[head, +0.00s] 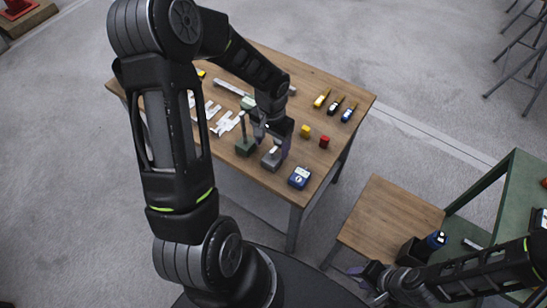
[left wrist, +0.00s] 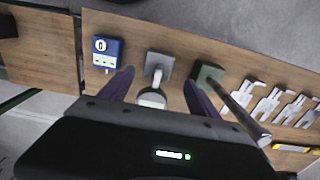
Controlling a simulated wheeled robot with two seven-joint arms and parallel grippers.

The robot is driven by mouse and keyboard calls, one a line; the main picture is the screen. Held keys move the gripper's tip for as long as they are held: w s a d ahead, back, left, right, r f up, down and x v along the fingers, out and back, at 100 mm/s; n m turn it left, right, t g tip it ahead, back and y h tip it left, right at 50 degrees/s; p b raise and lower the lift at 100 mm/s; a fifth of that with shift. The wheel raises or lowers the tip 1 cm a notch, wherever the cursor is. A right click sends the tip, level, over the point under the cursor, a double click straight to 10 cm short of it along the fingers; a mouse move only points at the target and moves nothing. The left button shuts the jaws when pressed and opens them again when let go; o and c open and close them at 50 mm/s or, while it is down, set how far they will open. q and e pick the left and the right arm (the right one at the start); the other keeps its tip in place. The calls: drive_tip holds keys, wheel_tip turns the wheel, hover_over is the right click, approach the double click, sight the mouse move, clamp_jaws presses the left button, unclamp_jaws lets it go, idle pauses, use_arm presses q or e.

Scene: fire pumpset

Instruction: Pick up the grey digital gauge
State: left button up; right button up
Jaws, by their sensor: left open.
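A grey item with a square base and a short neck, seemingly the grey digital gauge (head: 271,160), stands near the front edge of the wooden table. In the left wrist view its base (left wrist: 160,64) shows beyond the fingertips, and a pale rounded part lies between the purple fingers. My left gripper (head: 272,142) is open, pointing down over it, with one finger on each side (left wrist: 160,82). Contact cannot be told; the gripper hides part of the gauge. My right gripper (head: 366,276) is low beside a small wooden table; its jaw opening is unclear.
A green-based stand with a post (head: 245,146) is close on the left of the gauge. A blue meter (head: 299,177) is on its right. Red (head: 324,142) and yellow (head: 305,131) blocks, several handled tools and white calipers (head: 228,124) lie around.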

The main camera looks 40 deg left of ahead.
sight(273, 157)
use_arm(q)
drive_tip(key=shift+f, duration=1)
wheel_tip(273, 157, down, 5)
drive_tip(key=shift+d+f+p, duration=0.15)
drive_tip(key=shift+p, duration=0.3)
drive_tip(key=shift+c, duration=0.3)
clamp_jaws()
idle(0.4)
